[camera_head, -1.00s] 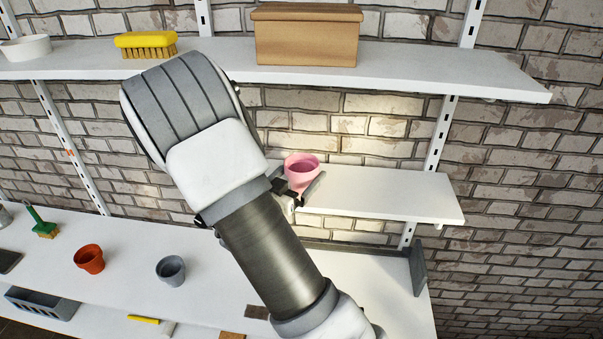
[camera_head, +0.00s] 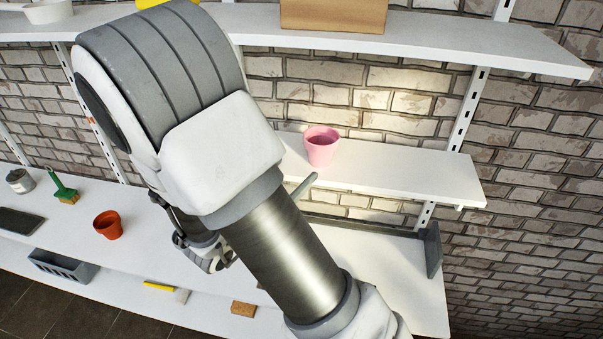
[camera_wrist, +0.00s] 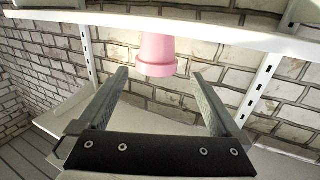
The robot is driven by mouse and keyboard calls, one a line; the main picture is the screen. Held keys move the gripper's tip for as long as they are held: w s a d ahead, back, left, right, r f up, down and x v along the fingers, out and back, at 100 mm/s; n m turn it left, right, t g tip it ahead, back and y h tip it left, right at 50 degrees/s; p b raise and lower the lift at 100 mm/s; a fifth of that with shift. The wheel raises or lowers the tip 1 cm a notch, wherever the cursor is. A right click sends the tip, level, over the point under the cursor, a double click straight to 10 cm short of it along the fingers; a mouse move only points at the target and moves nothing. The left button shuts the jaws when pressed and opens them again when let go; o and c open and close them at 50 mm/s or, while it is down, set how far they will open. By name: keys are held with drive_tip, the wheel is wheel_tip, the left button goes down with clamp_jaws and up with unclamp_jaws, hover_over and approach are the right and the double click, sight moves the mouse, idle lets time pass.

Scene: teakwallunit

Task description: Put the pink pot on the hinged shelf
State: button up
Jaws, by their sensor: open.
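The pink pot (camera_head: 321,147) stands upright on the small white middle shelf (camera_head: 410,175), which looks like the hinged shelf, near its left visible part. In the wrist view the pink pot (camera_wrist: 157,48) appears upside down against the white shelf strip (camera_wrist: 235,35), beyond my fingertips. My gripper (camera_wrist: 161,73) is open, its two fingers spread wide with nothing between them and the pot clear of them. In the head view my arm hides most of the gripper; one grey finger shows just below the shelf's front edge.
A long white shelf above holds a cardboard box (camera_head: 333,15). The lower bench (camera_head: 60,225) carries an orange pot (camera_head: 108,225), a green brush (camera_head: 63,190) and a metal can (camera_head: 20,181). The right part of the middle shelf is bare. A brick wall stands behind.

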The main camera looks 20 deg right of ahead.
drive_tip(key=w+a+r+n+t+y, duration=0.1)
drive_tip(key=w+a+r+t+y, duration=0.1)
drive_tip(key=w+a+y, duration=0.35)
drive_tip(key=s+a+r+n+y, duration=0.3)
drive_tip(key=a+r+n+y, duration=0.25)
drive_tip(key=y, duration=0.45)
drive_tip(key=s+d+r+n+g, duration=0.1)
drive_tip(key=s+d+n+g, duration=0.1)
drive_tip(key=s, duration=0.8)
drive_tip(key=s+d+r+n+g, duration=0.1)
drive_tip(key=s+d+g, duration=0.3)
drive_tip(key=s, duration=0.7)
drive_tip(key=shift+d+r+n+h, duration=0.3)
drive_tip(key=shift+n+h, duration=0.05)
drive_tip(key=shift+n, duration=0.5)
drive_tip(key=shift+s+f, duration=0.1)
